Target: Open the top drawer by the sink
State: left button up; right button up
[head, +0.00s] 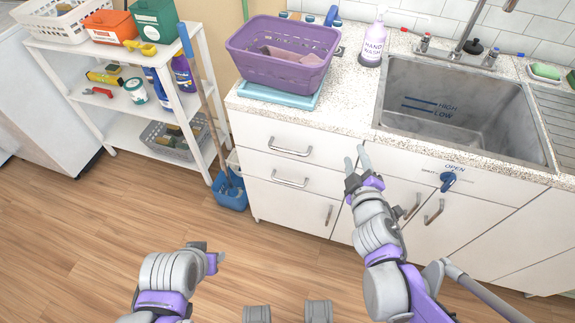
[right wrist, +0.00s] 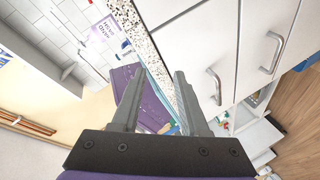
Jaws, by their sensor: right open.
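The top drawer (head: 262,132) is a white front below the speckled counter, left of the sink, and looks closed. Its metal bar handle (head: 290,148) is clear of both grippers; in the right wrist view the handle (right wrist: 215,86) lies right of the fingers. My right gripper (head: 356,161) is open and empty, in front of the cabinets and right of the handle in the head view. Its fingers (right wrist: 157,82) also show in the right wrist view. My left gripper (head: 216,257) is low at the left, over the floor; its finger gap is unclear.
A second drawer's handle (head: 290,179) is just below. A purple basket (head: 285,65) stands on the counter above. The sink (head: 455,105) is to the right. A broom and blue dustpan (head: 230,190) stand beside a white shelf (head: 120,115) at left. Floor in front is clear.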

jog(key=w+a+f+n+y+b, duration=0.2)
jog(key=a+f+n+y, duration=0.1)
jog(key=a+f+n, duration=0.15)
jog(key=n+y+b, duration=0.3)
jog(key=n+y, duration=0.2)
jog(key=n, duration=0.1)
send_near(288, 151)
jog(key=shift+g, duration=0.4)
jog(key=x, duration=1)
jog(key=shift+w+d, duration=0.1)
jog(key=shift+w, duration=0.2)
pick_arm(q)
notch_tip(288, 151, down, 8)
jog(key=shift+w+f, duration=0.25)
jog(key=shift+w, duration=0.1)
pick_arm(e)
grip_shut()
